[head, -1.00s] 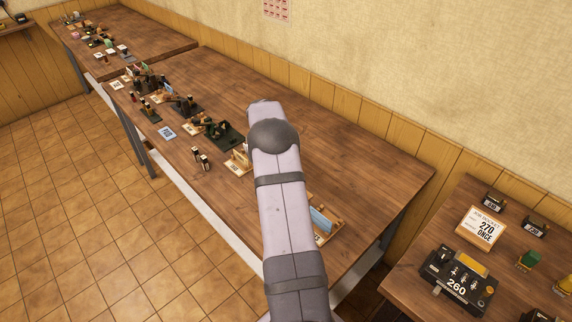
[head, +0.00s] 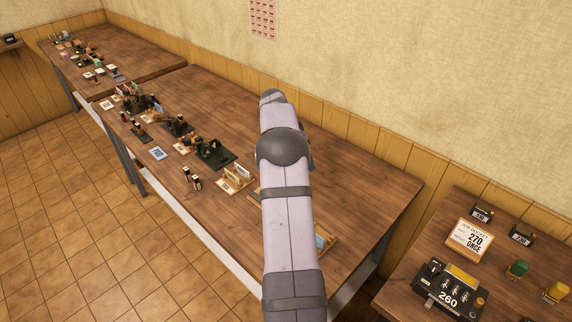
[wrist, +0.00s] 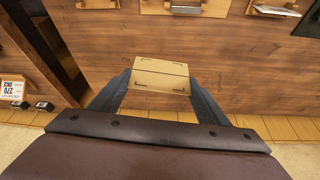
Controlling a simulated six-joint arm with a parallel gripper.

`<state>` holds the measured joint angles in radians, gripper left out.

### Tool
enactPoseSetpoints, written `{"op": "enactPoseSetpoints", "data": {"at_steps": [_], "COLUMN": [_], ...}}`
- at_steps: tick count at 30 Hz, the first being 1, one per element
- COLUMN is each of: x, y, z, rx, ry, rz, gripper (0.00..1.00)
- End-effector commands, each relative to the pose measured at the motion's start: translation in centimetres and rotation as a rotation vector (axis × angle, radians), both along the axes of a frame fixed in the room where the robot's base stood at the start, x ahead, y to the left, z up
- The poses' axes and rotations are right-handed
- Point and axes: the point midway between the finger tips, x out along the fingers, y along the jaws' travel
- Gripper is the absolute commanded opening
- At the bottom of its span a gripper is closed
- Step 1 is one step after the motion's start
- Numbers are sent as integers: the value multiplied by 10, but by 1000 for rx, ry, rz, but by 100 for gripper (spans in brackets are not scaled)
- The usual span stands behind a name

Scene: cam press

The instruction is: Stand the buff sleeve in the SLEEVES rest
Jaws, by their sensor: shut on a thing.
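The buff sleeve (wrist: 160,74) is a flat-faced tan piece with dark corner marks, held between the two dark fingers of my gripper (wrist: 160,88) in the wrist view. My gripper is shut on it, above bare wooden table. In the head view my arm hides the gripper and the sleeve. Wooden rests stand on the long table: one at mid-table (head: 235,179) and one partly behind my arm (head: 325,240). In the wrist view, rests show along the top edge, one in the middle (wrist: 185,9). I cannot read which is marked SLEEVES.
Dark fixtures and small parts line the table's front edge, including a green-black one (head: 213,153). The table's wall side (head: 345,165) is clear. A side table at right holds a 260 device (head: 450,298) and a 270 ONCE card (head: 470,239).

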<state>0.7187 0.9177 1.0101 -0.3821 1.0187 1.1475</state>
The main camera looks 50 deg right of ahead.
Motion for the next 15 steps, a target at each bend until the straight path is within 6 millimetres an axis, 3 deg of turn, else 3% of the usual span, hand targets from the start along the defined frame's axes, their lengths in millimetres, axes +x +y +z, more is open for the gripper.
{"op": "enactPoseSetpoints", "data": {"at_steps": [6,15], "x": [-45,-117], "y": [-11,-7], "z": [13,7], "rx": [1,3], "ry": [1,2], "rz": [-58,-89], "gripper": [46,46]}}
